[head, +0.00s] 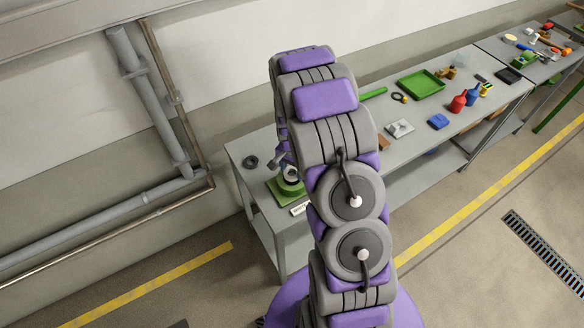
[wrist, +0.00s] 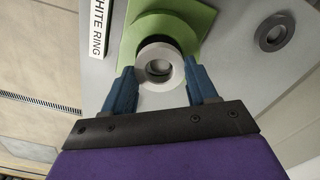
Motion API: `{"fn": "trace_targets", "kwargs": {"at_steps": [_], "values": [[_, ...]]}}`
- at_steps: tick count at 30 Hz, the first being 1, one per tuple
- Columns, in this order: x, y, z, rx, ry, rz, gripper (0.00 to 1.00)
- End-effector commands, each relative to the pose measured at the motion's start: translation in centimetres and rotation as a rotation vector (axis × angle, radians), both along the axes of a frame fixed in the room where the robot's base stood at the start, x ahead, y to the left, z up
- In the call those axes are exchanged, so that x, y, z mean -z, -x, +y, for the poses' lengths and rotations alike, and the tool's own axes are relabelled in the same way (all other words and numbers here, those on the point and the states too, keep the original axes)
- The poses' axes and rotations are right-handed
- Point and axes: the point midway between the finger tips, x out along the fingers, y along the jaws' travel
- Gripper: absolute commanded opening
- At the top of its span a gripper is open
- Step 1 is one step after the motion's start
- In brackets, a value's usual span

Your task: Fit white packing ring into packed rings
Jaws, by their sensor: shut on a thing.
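A white ring (wrist: 147,53) sits between the two blue fingertips of my gripper (wrist: 161,76), which is shut on its sides in the wrist view. Any rings inside the bore are hidden.
A dark grey ring (wrist: 273,38) lies on the grey bench (head: 240,150) beside the block. Farther along are a green tray (head: 420,84), bottles (head: 457,103) and small parts.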

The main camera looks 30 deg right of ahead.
Motion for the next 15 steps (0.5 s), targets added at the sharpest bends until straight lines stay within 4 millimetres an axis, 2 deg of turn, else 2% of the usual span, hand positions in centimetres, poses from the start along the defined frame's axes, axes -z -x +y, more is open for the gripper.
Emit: {"fn": "trace_targets", "kwargs": {"at_steps": [15], "values": [[1.2,0.0,0.0,0.0,0.0,0.0,0.29]]}}
